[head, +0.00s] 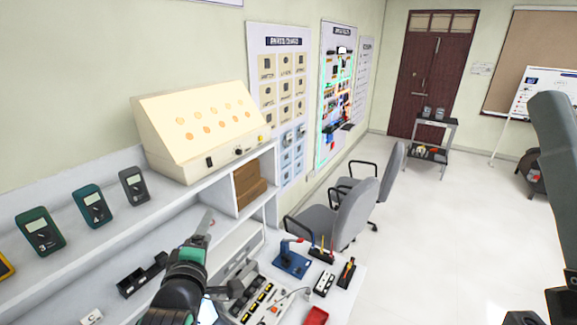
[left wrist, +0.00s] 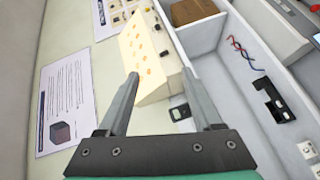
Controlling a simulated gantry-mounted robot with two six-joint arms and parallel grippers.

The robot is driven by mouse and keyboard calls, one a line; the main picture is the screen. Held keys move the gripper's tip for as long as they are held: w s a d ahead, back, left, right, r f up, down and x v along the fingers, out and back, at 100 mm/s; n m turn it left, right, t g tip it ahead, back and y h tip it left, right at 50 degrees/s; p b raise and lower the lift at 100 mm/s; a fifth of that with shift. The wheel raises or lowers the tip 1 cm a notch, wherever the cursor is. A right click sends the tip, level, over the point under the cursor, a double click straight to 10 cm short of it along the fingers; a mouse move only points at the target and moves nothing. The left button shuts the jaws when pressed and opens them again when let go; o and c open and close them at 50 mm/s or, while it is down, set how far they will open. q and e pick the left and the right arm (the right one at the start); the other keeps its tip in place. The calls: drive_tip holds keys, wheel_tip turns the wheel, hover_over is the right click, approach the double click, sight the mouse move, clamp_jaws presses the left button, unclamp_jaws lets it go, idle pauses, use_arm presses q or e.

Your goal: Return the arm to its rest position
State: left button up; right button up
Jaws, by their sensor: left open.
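My left gripper (head: 207,222) reaches up from the bottom of the head view, over the workbench in front of the lower shelf. In the left wrist view the two fingers (left wrist: 160,80) stand apart with nothing between them. The gripper is open and empty. The sloped cream panel box (left wrist: 148,50) lies beyond the fingers in that view. My right arm link (head: 556,150) shows at the right edge of the head view, but I cannot make out its gripper.
The cream panel box (head: 200,128) stands on the white shelf (head: 120,218) with several meters (head: 92,204). A black holder (head: 142,274) lies left of my gripper. Grey chairs (head: 350,212) stand beyond; open floor lies right.

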use_arm(q)
drive_tip(key=s+a+r+m+t, duration=0.1)
drive_tip(key=s+r+m+t, duration=0.3)
drive_tip(key=r, duration=1.1)
drive_tip(key=s+r+m+t+h, duration=0.3)
drive_tip(key=s+r+m+t, duration=0.4)
drive_tip(key=s+r+m, duration=0.6)
drive_tip(key=s+d+r, duration=0.1)
drive_tip(key=s+r, duration=0.3)
drive_tip(key=s, duration=0.4)
